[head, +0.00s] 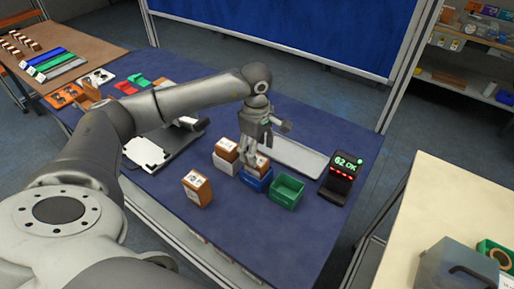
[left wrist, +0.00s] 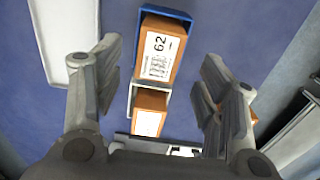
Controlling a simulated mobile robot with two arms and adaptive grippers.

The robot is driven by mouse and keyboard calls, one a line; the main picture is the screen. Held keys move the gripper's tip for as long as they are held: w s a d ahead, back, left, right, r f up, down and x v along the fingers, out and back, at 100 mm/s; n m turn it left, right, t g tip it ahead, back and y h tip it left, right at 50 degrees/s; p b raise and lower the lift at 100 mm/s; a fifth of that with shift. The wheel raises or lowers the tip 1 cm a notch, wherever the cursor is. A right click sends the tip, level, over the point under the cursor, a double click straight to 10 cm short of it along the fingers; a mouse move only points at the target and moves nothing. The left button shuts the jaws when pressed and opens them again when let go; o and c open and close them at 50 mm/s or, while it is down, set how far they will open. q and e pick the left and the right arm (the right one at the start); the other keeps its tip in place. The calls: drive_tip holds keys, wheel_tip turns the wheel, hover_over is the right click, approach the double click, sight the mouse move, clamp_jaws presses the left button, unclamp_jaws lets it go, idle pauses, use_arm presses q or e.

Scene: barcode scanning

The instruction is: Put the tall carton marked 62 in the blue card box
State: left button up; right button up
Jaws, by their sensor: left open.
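The tall carton marked 62 (left wrist: 158,52) is orange-brown with a white label. It stands in the blue card box (left wrist: 166,13), whose rim shows around its far end in the left wrist view. In the head view the carton (head: 263,161) shows in the blue box (head: 257,184), partly hidden by my left gripper (head: 252,152). That gripper is open above the box, its fingers apart on either side of the carton and not closed on it. My right gripper is not in view.
A white box (head: 225,167) holding another carton (head: 227,149) stands left of the blue box. An empty green box (head: 286,191) stands to its right. A scanner display (head: 343,168) reads "62 OK". Another carton (head: 198,188) stands on the table in front.

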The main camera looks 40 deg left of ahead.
use_arm(q)
drive_tip(key=shift+o, duration=0.5)
drive_tip(key=shift+r, duration=0.15)
wheel_tip(320, 180, up, 12)
drive_tip(key=shift+s, duration=0.1)
idle(0.6)
